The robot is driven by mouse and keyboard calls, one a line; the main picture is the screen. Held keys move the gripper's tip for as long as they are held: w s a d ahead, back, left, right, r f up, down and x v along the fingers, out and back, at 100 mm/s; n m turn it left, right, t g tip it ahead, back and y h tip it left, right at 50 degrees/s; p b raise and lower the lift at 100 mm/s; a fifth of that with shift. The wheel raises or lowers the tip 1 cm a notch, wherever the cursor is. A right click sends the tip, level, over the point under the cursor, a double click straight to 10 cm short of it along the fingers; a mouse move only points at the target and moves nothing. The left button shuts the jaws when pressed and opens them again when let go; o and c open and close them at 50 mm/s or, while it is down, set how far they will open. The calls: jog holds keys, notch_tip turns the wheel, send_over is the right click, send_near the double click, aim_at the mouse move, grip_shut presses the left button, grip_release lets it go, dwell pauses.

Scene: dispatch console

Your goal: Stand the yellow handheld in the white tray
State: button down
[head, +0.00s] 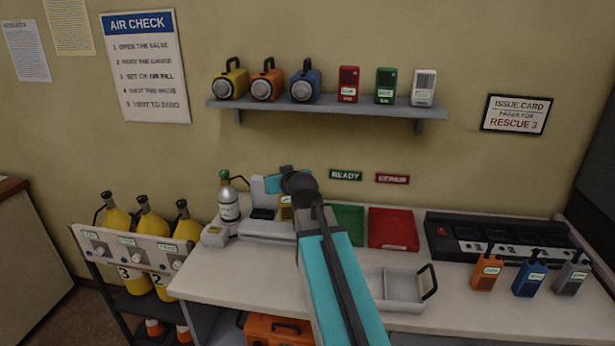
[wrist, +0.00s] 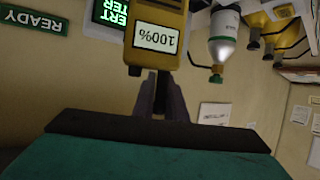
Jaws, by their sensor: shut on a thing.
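The yellow handheld (wrist: 158,15) has a white label reading 100% and looks upside down in the wrist view. My gripper (wrist: 158,85) is shut on it by its end. In the head view a small part of the yellow handheld (head: 286,211) shows beside my wrist, near the grey tester; my arm hides the rest, and my fingers are hidden there. The white tray (head: 405,306) lies on the bench front, right of my arm, with a black handle on its right. Its visible compartments look empty; my arm covers its left part.
A tester with a lit green screen (wrist: 108,12) is close to the handheld. A bottle (head: 228,200) stands left of it. Green (head: 348,222) and red (head: 393,228) mats lie behind the tray. Orange (head: 486,274), blue (head: 529,277) and grey (head: 571,277) handhelds stand to its right.

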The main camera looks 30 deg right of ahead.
jog(key=a+n+y+b, duration=0.1)
jog(key=a, duration=1.6)
jog(key=shift+s+r+y, duration=0.15)
jog(key=shift+r+y, duration=0.15)
jog(key=shift+r, duration=0.1)
jog(key=shift+d, duration=0.25)
